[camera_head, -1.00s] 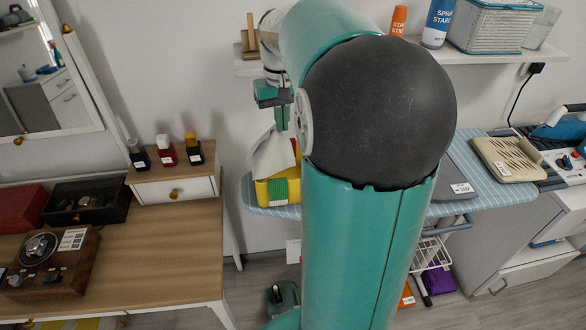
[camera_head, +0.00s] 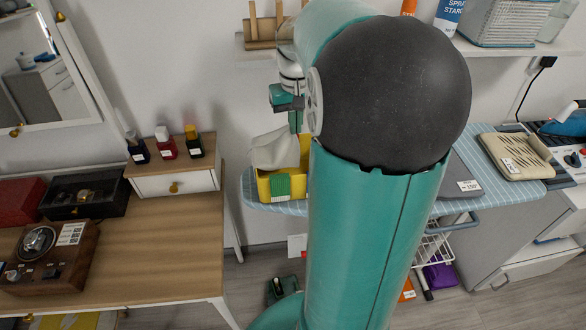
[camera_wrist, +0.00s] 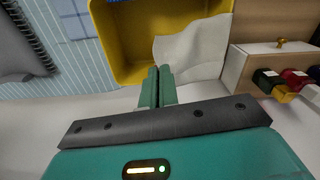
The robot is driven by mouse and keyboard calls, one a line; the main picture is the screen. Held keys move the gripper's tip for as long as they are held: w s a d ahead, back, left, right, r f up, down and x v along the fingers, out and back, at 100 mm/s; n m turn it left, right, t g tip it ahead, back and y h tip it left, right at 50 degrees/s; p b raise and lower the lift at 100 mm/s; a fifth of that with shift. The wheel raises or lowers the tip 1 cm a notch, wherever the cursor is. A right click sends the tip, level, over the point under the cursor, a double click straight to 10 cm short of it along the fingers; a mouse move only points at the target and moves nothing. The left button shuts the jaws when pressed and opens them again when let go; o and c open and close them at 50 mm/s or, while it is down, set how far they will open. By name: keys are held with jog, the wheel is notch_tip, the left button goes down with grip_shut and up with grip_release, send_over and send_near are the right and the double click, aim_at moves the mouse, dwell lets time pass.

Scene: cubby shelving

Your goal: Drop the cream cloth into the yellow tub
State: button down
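The yellow tub (camera_head: 300,184) stands on the left end of the striped ironing board, partly hidden behind my arm. Its open inside shows in the wrist view (camera_wrist: 125,65). The cream cloth (camera_head: 274,150) hangs limp from my gripper (camera_head: 297,120), over the tub's left side. In the wrist view the cloth (camera_wrist: 196,50) spreads from the fingertips across one corner of the tub and past its rim. My gripper's fingers (camera_wrist: 159,70) are close together at the cloth's edge and appear shut on it; the pinched part is hidden.
A wall shelf (camera_head: 500,47) is above. A vanity with small bottles (camera_head: 165,143) stands left. My arm blocks the middle.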

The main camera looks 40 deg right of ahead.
jog(key=shift+d+f, duration=0.1)
jog(key=shift+f, duration=1.25)
jog(key=c, duration=2.1)
grip_release()
jog(key=o, duration=1.8)
jog(key=shift+r, duration=0.15)
jog(key=shift+r, duration=2.65)
jog(key=shift+r, duration=0.1)
notch_tip(320, 180, up, 14)
jog(key=shift+f, duration=0.2)
